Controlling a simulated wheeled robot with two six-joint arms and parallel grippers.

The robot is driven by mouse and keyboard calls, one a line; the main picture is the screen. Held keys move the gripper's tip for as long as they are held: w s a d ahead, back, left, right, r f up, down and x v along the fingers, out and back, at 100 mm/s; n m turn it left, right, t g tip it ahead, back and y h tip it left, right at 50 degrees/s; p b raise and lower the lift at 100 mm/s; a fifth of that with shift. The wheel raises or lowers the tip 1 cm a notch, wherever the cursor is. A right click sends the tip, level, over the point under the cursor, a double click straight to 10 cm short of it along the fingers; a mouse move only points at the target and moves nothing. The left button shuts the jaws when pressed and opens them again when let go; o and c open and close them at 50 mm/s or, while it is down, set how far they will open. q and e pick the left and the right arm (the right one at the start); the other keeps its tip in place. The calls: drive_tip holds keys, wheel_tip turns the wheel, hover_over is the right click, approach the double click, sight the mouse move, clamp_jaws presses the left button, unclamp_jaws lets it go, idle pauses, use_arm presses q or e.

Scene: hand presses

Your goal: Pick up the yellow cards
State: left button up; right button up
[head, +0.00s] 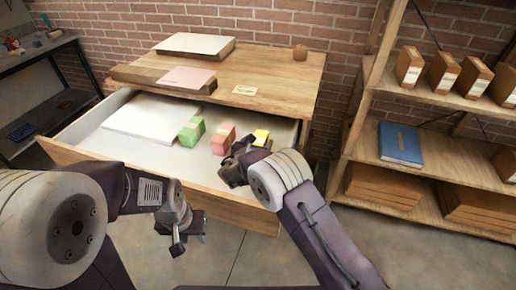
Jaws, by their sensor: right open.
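The yellow cards (261,137) lie in the open drawer, at its right end. They form a small stack, and my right wrist covers part of the space just below them. My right gripper (235,168) is over the right part of the drawer, close to the cards on their lower left. It is open, dark and small, and I cannot make out anything between its fingers. My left gripper (187,238) hangs in front of the drawer, clear of it. Its finger gap is not clear, and no object shows in it.
Green cards (190,132), pink cards (223,139) and white paper (152,117) share the drawer (85,146). On the wooden top lie a pink-topped stack (187,78), a white-topped board (195,45) and a small label (245,90). Shelves (435,95) with a blue book (400,143) stand right.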

clamp_jaws()
